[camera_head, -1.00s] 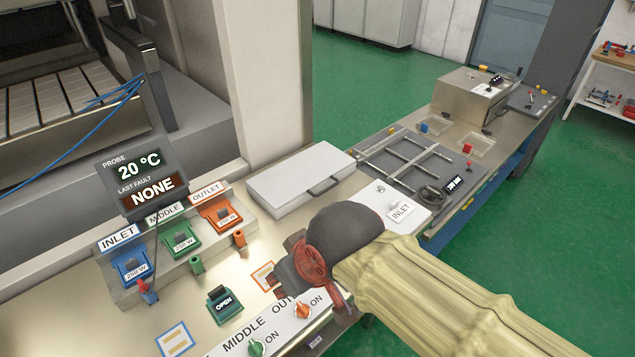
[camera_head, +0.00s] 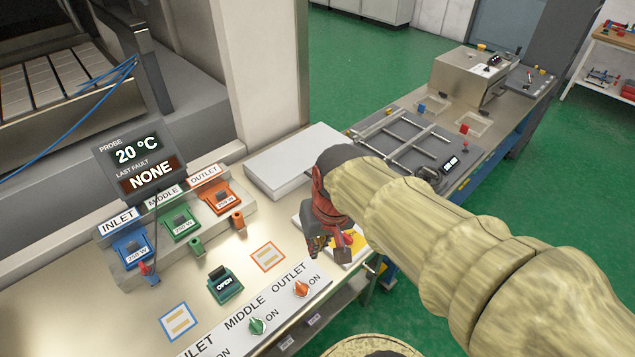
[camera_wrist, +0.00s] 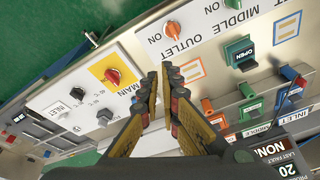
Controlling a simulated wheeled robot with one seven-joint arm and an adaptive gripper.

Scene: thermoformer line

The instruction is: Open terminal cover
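A pale, flat, lid-like box (camera_head: 285,165) lies on the metal bench behind my gripper in the head view; it seems to be the terminal cover and looks closed. Its right side and front handle are hidden by my arm. My gripper (camera_head: 331,243) points down over the bench to the right of the box's front corner, apart from it. In the wrist view my gripper (camera_wrist: 160,72) has its two fingers with a narrow clear gap between the tips, holding nothing. I cannot make out the box clearly in the wrist view.
A yellow MAIN panel with a red knob (camera_wrist: 112,75) is near the fingers. Blue (camera_head: 132,252), green (camera_head: 180,224) and orange (camera_head: 217,198) heater blocks stand at left, with a probe display (camera_head: 140,165) behind. A green OPEN block (camera_head: 224,284) and orange knob (camera_head: 301,288) are nearer.

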